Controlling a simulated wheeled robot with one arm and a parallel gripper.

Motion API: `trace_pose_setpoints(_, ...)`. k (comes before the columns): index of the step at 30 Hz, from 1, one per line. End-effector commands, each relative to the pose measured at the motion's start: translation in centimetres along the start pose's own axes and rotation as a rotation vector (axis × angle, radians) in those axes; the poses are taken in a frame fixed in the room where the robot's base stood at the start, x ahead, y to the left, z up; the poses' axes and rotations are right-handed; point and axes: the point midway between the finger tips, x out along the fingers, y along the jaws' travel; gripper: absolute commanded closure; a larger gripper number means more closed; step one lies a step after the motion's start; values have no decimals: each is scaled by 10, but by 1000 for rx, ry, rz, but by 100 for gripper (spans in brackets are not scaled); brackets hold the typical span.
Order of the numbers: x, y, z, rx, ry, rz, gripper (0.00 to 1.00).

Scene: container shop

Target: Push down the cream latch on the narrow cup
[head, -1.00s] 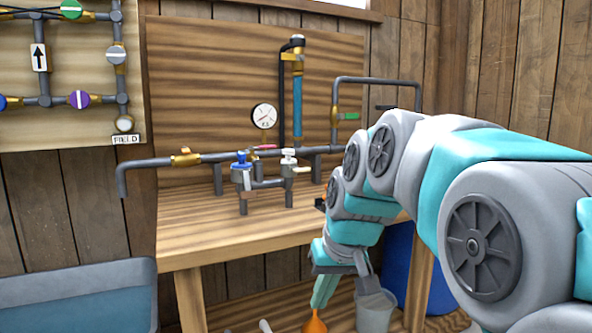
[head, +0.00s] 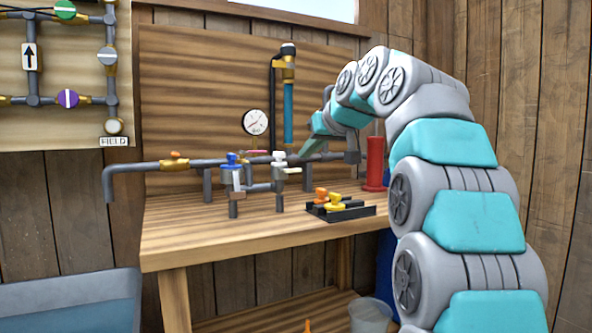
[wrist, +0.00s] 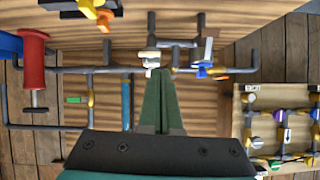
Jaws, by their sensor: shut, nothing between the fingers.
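Two small grey cups hang from the bench pipe. One has a blue top (head: 232,158) and a pale body. The other, with a white top (head: 279,156), carries a cream latch (head: 293,170) sticking out to its right; I cannot tell which cup is narrower. In the wrist view, which is upside down, my green fingertips (wrist: 160,71) lie close beside the pale top of that cup (wrist: 149,55). Contact is not clear, and the latch is partly hidden there.
A black tray (head: 350,213) with orange and yellow valves sits on the bench front. A red cylinder (head: 375,165) stands to the right. A gauge (head: 255,122) and a blue tube (head: 288,112) rise behind the pipe. The bench front-left (head: 180,235) is clear.

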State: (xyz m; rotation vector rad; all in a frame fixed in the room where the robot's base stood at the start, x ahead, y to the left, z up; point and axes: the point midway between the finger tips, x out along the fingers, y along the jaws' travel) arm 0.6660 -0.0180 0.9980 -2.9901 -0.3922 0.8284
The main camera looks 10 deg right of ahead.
Motion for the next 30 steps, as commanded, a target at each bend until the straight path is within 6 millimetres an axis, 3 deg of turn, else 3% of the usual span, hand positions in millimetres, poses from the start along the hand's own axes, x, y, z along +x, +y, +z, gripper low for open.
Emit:
trace_pose_setpoints(6, -6, 11, -29, -54, 114, 10, 100)
trace_pose_setpoints(11, -12, 13, -40, -77, 155, 14, 100)
trace_pose_setpoints(30, -6, 14, -43, -82, 162, 14, 100)
